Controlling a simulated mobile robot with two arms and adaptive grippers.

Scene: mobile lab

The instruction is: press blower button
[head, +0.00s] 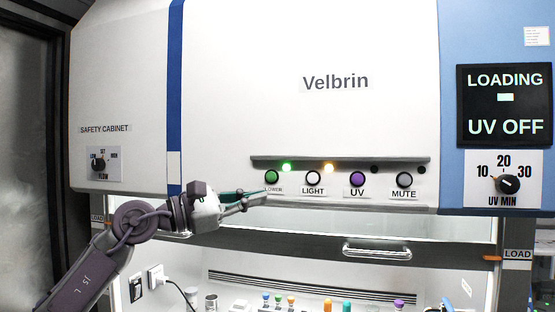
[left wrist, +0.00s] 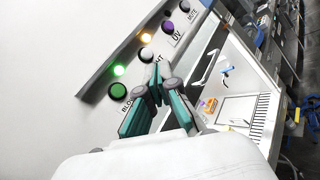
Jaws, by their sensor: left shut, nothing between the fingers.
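The blower button is a round green button (head: 271,177) at the left end of the button row on the white cabinet front.
The white light button (head: 313,178), purple UV button (head: 357,180) and grey mute button (head: 404,180) follow to the right. A green lamp (head: 286,168) and an orange lamp (head: 329,168) are lit. A ledge (head: 340,161) runs above. A sash handle (head: 377,250) is below.

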